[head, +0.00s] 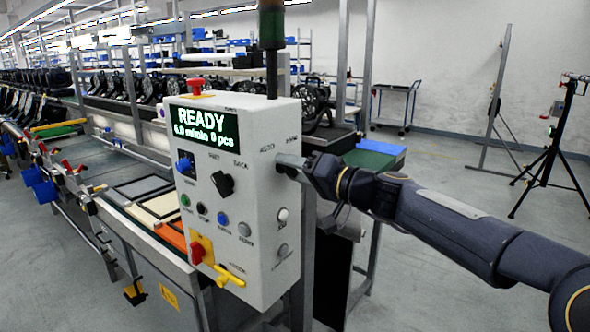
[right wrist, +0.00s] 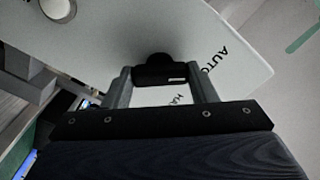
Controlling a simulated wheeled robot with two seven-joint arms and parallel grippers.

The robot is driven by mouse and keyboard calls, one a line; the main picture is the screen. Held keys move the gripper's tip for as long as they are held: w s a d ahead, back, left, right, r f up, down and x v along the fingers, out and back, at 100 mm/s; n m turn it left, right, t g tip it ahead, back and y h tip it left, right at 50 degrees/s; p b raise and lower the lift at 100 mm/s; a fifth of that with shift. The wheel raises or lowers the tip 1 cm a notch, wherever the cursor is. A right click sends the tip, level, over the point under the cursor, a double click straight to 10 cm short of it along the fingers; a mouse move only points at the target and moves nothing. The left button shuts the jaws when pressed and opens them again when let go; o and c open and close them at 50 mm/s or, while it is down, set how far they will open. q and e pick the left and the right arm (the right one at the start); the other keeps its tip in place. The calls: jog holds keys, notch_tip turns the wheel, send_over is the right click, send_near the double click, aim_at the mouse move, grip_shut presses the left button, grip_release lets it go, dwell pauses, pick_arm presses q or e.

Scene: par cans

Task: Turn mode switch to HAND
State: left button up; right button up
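The mode switch (right wrist: 160,70) is a black knob on the side face of the white control box (head: 265,215). The right wrist view shows it with a short white mark toward its right end. The word AUTO lies to its right, and a partly hidden HA... label sits below it. My right gripper (right wrist: 162,88) has one finger on each side of the knob, and the knob fills the gap between them. In the head view my right gripper (head: 290,163) reaches the box's side from the right and hides the switch. My left gripper is not in view.
A round light button (head: 283,214) sits below my gripper. A conveyor runs left; a tripod (head: 552,150) stands right, with open floor between.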

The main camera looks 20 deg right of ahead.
jog(key=c, duration=0.5)
jog(key=shift+o, duration=0.2)
jog(key=shift+m, duration=0.3)
jog(key=m+b, duration=0.1)
jog(key=m, duration=0.1)
jog(key=shift+f+m, duration=0.1)
jog(key=shift+m, duration=0.2)
jog(key=m, duration=0.3)
jog(key=shift+m, duration=0.3)
jog(key=m, duration=0.4)
jog(key=shift+m, duration=0.3)
jog(key=shift+m+p, duration=0.65)
jog(key=shift+m, duration=1.55)
